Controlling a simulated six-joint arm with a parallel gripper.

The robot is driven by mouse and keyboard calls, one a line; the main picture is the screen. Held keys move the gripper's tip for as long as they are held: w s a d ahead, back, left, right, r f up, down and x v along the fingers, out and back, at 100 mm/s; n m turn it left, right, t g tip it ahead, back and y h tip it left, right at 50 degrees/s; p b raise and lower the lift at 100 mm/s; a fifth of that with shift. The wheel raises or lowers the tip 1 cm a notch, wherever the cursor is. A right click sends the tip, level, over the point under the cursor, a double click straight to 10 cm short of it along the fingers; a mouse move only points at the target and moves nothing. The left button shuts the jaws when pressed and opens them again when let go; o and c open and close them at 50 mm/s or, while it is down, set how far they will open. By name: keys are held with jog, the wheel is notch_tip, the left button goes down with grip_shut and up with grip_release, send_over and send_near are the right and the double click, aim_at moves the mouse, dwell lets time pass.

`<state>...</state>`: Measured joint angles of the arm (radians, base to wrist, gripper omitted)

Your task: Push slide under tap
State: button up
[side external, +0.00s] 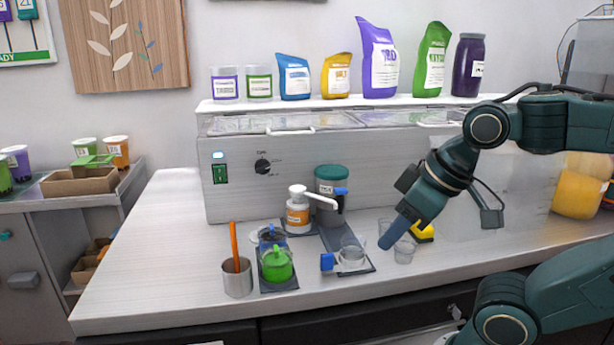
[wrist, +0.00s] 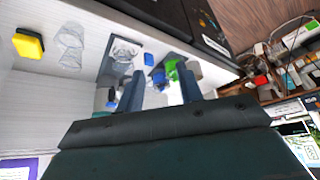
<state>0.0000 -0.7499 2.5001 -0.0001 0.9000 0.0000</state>
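The slide (side external: 369,267) is a dark plate at the front of the counter, with a clear cup (side external: 351,255) on it and a blue handle (side external: 327,262) at its left. The slide also shows in the wrist view (wrist: 107,71). The tap (side external: 341,191) is blue, on a grey dispenser with a teal lid (side external: 331,173), behind the slide. A dark track runs from below the tap towards the slide. My gripper (side external: 390,242) is right of the slide, above the counter and apart from it. In the wrist view my gripper (wrist: 162,92) has its two blue fingers apart, with nothing held between them.
Clear cups (side external: 404,252) and a yellow sponge (side external: 422,232) are close to my gripper. A white pump bottle (side external: 298,215), a green-lidded item (side external: 277,265), a blue one (side external: 271,237) and a metal cup with an orange stick (side external: 237,280) stand left. The counter's far left is clear.

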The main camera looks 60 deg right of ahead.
jog(key=shift+c, duration=0.3)
jog(key=n+g, duration=0.6)
jog(key=n, duration=0.3)
send_over(327, 254)
jog(key=shift+f, duration=0.15)
notch_tip(327, 254, down, 14)
jog(key=shift+r, duration=0.2)
dwell(0.3)
grip_shut()
